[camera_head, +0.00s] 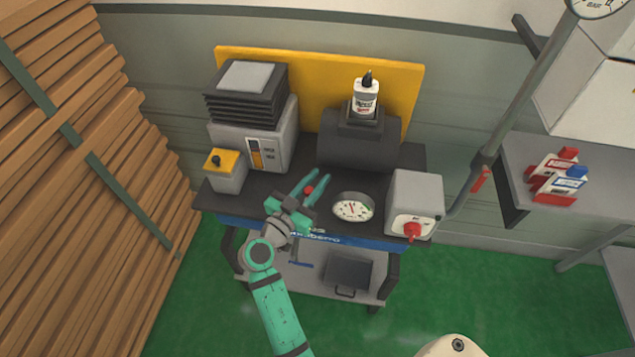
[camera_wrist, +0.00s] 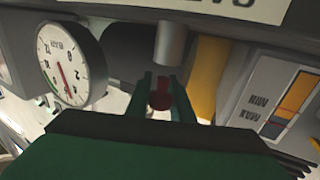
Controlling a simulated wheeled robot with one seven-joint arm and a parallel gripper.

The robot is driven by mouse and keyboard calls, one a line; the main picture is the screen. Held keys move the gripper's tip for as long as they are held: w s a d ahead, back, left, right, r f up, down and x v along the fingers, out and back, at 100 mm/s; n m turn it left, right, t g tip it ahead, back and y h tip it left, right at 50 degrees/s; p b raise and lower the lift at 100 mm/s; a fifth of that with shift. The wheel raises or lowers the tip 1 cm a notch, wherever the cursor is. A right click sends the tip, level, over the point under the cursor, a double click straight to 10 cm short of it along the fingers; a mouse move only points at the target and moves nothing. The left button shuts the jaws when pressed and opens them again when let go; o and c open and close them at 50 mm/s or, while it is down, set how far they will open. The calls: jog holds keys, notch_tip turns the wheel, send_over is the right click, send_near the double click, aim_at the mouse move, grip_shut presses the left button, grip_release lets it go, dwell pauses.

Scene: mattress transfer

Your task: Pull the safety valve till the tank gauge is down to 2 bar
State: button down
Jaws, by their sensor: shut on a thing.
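The safety valve's small red knob (camera_head: 308,189) is at the front of the dark bench unit, and it also shows in the wrist view (camera_wrist: 160,98). My green gripper (camera_head: 311,184) reaches it from the front, with its two fingers on either side of the knob; the fingers also show in the wrist view (camera_wrist: 161,92), shut on it. The round white tank gauge (camera_head: 353,207) sits just right of the gripper. It shows larger in the wrist view (camera_wrist: 70,66), with a red needle pointing downward in that picture; I cannot read the value surely. The dark tank (camera_head: 343,146) lies behind.
A grey box with a red knob (camera_head: 411,227) stands right of the gauge. A grey machine (camera_head: 262,142) and a yellow-topped box (camera_head: 224,169) stand left. A white bottle (camera_head: 366,99) stands above the tank. A shelf (camera_head: 519,188) is at right, stacked planks (camera_head: 85,150) at left.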

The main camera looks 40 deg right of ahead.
aim_at(305, 194)
jog(key=c, duration=1.6)
grip_release()
jog(key=shift+w, duration=0.1)
jog(key=shift+o, duration=0.2)
jog(key=shift+a, duration=0.15)
jog(key=v, duration=1.1)
